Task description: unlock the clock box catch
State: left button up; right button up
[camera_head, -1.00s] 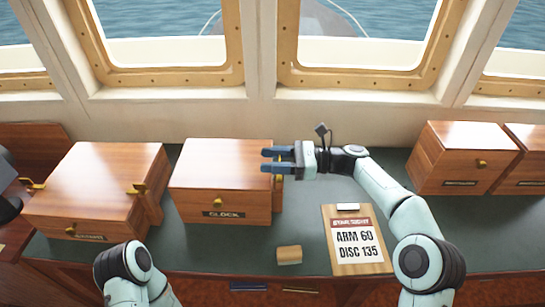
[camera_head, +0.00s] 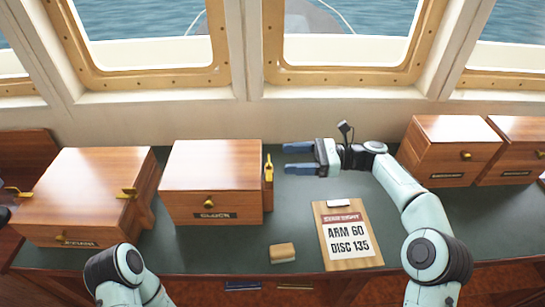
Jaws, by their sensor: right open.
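The clock box (camera_head: 212,165) is a reddish wooden box with a dark CLOCK label (camera_head: 215,215) and a brass knob on its front. Its lid is down. A brass catch (camera_head: 268,170) stands upright on its right side. My right gripper (camera_head: 285,158) is open and empty, just right of the catch and apart from it, with its blue fingers pointing left. My left arm (camera_head: 125,275) shows at the bottom left, but its gripper is not in view.
A larger wooden box (camera_head: 90,190) with brass catches stands left. Two more wooden boxes (camera_head: 452,145) stand at the right. A clipboard (camera_head: 345,237) reading ARM 60, DISC 135 and a small wooden block (camera_head: 283,252) lie on the green counter (camera_head: 220,250) in front.

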jog(key=d, duration=0.5)
jog(key=shift+p, duration=0.3)
